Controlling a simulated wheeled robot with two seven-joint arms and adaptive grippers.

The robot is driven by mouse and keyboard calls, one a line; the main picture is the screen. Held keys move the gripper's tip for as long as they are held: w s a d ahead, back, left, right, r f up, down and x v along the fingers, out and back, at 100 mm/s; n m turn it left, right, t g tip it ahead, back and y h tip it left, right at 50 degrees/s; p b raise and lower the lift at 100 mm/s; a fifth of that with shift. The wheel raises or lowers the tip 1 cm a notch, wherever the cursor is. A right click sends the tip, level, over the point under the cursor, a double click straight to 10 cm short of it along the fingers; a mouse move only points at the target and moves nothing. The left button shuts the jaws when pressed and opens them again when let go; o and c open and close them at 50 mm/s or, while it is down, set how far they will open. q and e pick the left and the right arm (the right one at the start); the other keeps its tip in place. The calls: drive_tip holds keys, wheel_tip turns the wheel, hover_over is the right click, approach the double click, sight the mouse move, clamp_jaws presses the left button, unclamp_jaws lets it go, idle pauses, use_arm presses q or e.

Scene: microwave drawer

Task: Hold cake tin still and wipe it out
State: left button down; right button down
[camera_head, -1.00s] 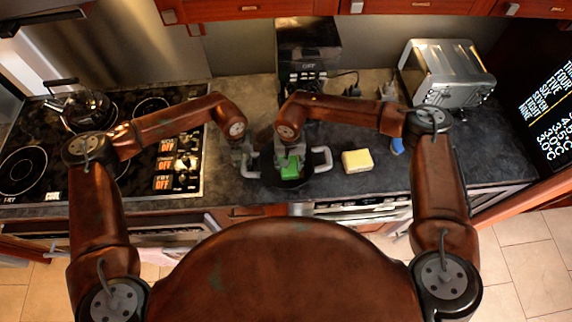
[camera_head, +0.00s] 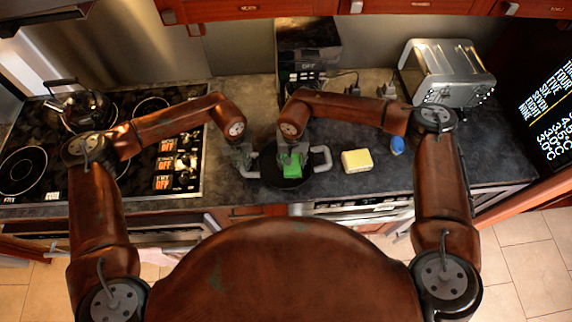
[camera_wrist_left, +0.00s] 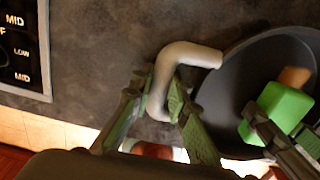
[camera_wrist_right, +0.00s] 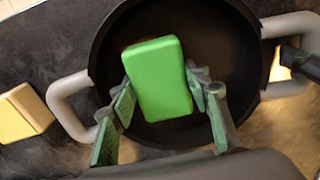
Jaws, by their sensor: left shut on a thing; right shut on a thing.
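The cake tin is a round black pan (camera_head: 304,182) with two pale side handles, standing on the dark counter. My left gripper (camera_head: 243,162) is at its left handle; in the left wrist view its fingers (camera_wrist_left: 160,108) are closed around the pale handle (camera_wrist_left: 172,70). My right gripper (camera_head: 290,152) is over the tin, shut on a green sponge (camera_head: 291,164). In the right wrist view the green block (camera_wrist_right: 158,78) sits between the fingers (camera_wrist_right: 165,100), inside the tin's rim (camera_wrist_right: 92,50). Whether the sponge touches the tin's floor is hard to tell.
A yellow sponge (camera_head: 357,161) lies right of the tin, with a small blue item (camera_head: 397,145) beyond it. A toaster (camera_head: 446,72) stands back right, a coffee machine (camera_head: 308,50) behind. The stove (camera_head: 100,150) with a kettle (camera_head: 80,104) is at left.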

drive_tip(key=shift+w+a, duration=0.3)
drive_tip(key=shift+a, duration=0.25)
drive_tip(key=shift+w+a, duration=0.3)
drive_tip(key=shift+a, duration=0.25)
drive_tip(key=shift+r, duration=2.8)
drive_tip(key=shift+d, duration=4.55)
drive_tip(key=shift+s+a, duration=0.35)
drive_tip(key=shift+a, duration=0.55)
drive_tip(key=shift+s+a, duration=0.35)
drive_tip(key=shift+a, duration=0.55)
drive_tip(key=shift+s+a, duration=0.35)
drive_tip(key=shift+a, duration=0.55)
drive_tip(key=shift+f, duration=2.6)
drive_tip(key=shift+f, duration=0.65)
